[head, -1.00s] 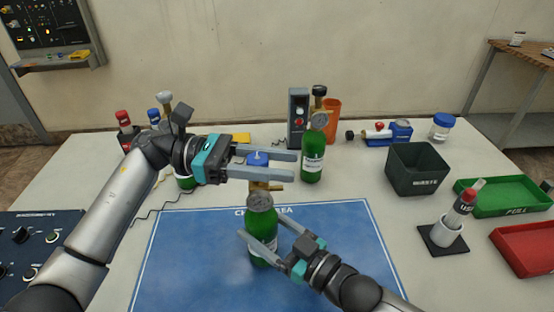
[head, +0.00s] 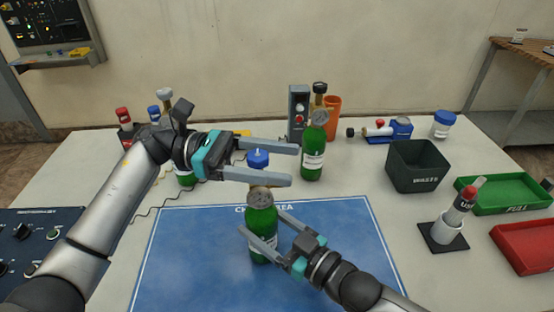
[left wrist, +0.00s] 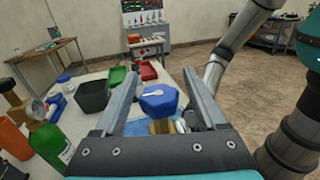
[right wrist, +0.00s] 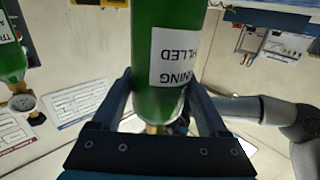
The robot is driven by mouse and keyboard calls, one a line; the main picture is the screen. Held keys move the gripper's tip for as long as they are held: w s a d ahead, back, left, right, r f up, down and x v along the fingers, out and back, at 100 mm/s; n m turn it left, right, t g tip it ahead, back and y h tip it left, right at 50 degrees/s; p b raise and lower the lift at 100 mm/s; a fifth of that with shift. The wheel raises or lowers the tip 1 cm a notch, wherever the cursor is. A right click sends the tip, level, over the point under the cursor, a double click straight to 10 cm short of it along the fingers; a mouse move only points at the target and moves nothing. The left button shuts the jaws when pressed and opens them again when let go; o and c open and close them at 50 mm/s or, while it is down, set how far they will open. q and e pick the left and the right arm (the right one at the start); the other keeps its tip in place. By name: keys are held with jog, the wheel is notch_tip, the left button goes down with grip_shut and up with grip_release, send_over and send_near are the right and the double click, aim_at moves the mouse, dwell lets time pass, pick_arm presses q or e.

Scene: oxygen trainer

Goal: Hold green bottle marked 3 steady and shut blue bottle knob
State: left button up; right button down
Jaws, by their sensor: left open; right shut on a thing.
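A green bottle (head: 262,218) with a blue knob (head: 258,159) on top stands upright on the blue mat (head: 190,250). Its number cannot be read. My right gripper (head: 262,226) is shut on the bottle's body; the right wrist view shows the green body and white label (right wrist: 176,58) between the fingers. My left gripper (head: 291,163) is open, with its fingers on either side of the blue knob. In the left wrist view the knob (left wrist: 160,100) sits between the fingers with gaps, above a brass valve (left wrist: 162,127). The left fingers hide part of the valve in the head view.
Another green bottle (head: 313,152) with a gauge stands behind, near an orange cup (head: 333,118). To the right are a dark waste bin (head: 418,168), a tube holder (head: 446,234), a green tray (head: 500,197) and a red tray (head: 525,248). The mat's front left is clear.

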pick_arm(q)
jog(key=v, duration=1.2)
pick_arm(e)
grip_release()
